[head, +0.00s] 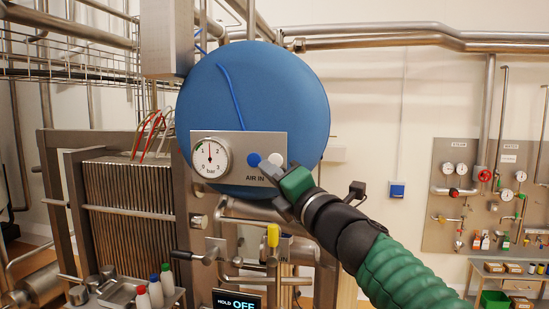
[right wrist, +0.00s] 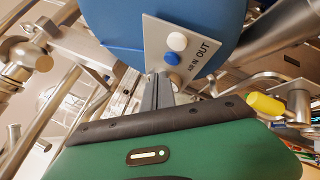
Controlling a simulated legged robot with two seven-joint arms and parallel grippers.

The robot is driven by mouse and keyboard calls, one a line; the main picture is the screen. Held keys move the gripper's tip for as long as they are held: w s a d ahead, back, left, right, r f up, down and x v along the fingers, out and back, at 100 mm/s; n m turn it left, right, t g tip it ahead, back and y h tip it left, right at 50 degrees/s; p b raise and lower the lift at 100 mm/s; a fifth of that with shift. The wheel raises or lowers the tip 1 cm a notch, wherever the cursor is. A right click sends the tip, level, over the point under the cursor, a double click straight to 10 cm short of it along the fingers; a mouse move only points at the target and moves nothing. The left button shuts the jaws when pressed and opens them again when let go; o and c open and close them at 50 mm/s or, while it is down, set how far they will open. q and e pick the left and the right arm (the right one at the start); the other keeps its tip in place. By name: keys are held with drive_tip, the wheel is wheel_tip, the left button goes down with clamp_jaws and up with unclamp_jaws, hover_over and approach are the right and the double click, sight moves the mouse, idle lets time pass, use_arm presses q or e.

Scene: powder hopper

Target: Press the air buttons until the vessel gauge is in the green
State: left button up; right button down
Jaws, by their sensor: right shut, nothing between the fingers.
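The blue round vessel (head: 290,95) carries a pale panel (head: 235,142) at its lower front. On the panel are a round white gauge (head: 210,157) and a blue button (head: 253,160) above the words AIR IN. The gauge needle looks about upright, with a short green arc at the upper left of the dial. My right gripper (head: 268,171) is shut and empty, its tips just in front of the buttons. In the right wrist view, the blue button (right wrist: 171,58) and a white button (right wrist: 177,41) show beyond the fingers (right wrist: 159,92). I cannot tell if the tips touch. My left gripper is out of view.
A plate stack (head: 135,205) stands at left, with small bottles (head: 155,290) below. A yellow-handled valve (head: 273,236) and pipes lie under the panel. A display (head: 238,300) reads HOLD OFF. A wall board (head: 480,190) with gauges is far right.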

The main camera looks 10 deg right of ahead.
sight(275, 161)
drive_tip(key=w, duration=0.2)
drive_tip(key=w+d+p, duration=0.1)
drive_tip(key=shift+w+d, duration=0.15)
drive_tip(key=shift+w, duration=0.25)
drive_tip(key=shift+w+r, duration=0.1)
idle(1.6)
drive_tip(key=shift+w+d+p, duration=0.1)
drive_tip(key=shift+w+p, duration=0.15)
drive_tip(key=shift+p, duration=0.1)
drive_tip(key=shift+w+d, duration=0.15)
drive_tip(key=shift+w, duration=0.2)
idle(2.1)
